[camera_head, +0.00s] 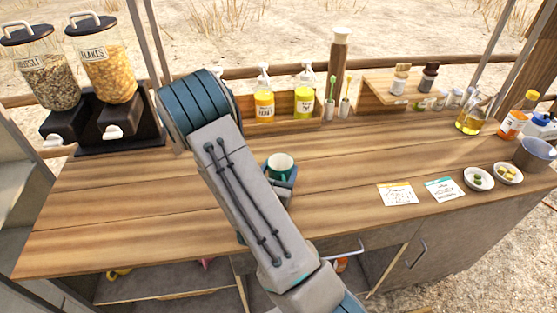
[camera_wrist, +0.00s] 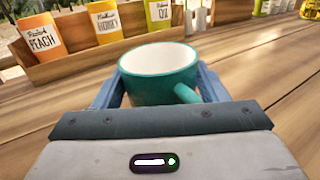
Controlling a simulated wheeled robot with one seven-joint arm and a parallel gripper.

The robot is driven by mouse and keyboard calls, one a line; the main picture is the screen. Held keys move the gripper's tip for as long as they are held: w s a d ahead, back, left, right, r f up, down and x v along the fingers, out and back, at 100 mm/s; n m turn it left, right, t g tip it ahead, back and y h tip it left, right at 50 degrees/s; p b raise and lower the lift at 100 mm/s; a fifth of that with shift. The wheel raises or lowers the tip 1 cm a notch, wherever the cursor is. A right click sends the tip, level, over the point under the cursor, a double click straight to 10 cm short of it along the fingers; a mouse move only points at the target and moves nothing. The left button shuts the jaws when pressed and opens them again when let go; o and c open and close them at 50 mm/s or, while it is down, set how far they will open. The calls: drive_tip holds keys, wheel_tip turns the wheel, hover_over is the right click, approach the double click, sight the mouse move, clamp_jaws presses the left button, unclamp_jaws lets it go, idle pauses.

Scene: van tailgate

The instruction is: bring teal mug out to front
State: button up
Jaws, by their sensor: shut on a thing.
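The teal mug (camera_head: 279,167) has a white inside and is upright over the wooden counter (camera_head: 350,165), right of my arm in the head view. In the wrist view the teal mug (camera_wrist: 158,80) sits between the two blue fingers of my gripper (camera_wrist: 158,90), its handle pointing toward the camera and to the right. My gripper is shut on the mug. In the head view my arm hides part of my gripper (camera_head: 283,180). I cannot tell whether the mug's base touches the counter.
A wooden rack of pump bottles (camera_head: 264,100) stands at the back. Two cereal dispensers (camera_head: 108,65) are at the back left. Two cards (camera_head: 398,194) and small white bowls (camera_head: 478,179) lie to the right. The counter's left front is clear. A door handle (camera_head: 418,255) is below.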

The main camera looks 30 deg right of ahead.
drive_tip(key=shift+s+a+r+p, duration=0.15)
drive_tip(key=shift+s+p, duration=0.35)
drive_tip(key=shift+p, duration=0.65)
drive_tip(key=shift+s+a+p, duration=0.15)
drive_tip(key=shift+s+p, duration=0.35)
drive_tip(key=shift+p, duration=0.6)
drive_tip(key=shift+s+p, duration=0.25)
drive_tip(key=shift+p, duration=0.15)
drive_tip(key=shift+f, duration=0.2)
drive_tip(key=o, duration=1.2)
drive_tip(key=shift+c, duration=0.2)
